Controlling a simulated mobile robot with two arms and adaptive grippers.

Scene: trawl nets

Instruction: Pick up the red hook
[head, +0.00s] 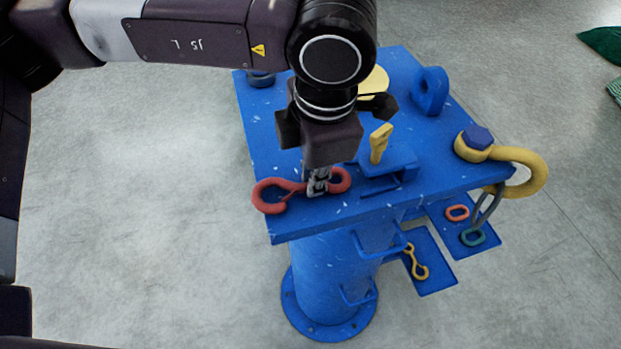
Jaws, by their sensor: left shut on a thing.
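The red hook (272,196) lies at the front left edge of the blue table top (300,228). It has a hook end on the left and a rounded end on the right. My left gripper (318,188) points down over it and is shut on its middle, which the fingers partly hide. The hook looks to be at or just above the table surface; I cannot tell whether it touches. My right gripper is not in view.
A yellow upright piece (380,142) stands in a blue block right of my gripper. A yellow hook (416,262) lies on a lower blue plate (434,285). Grey floor is clear on the left.

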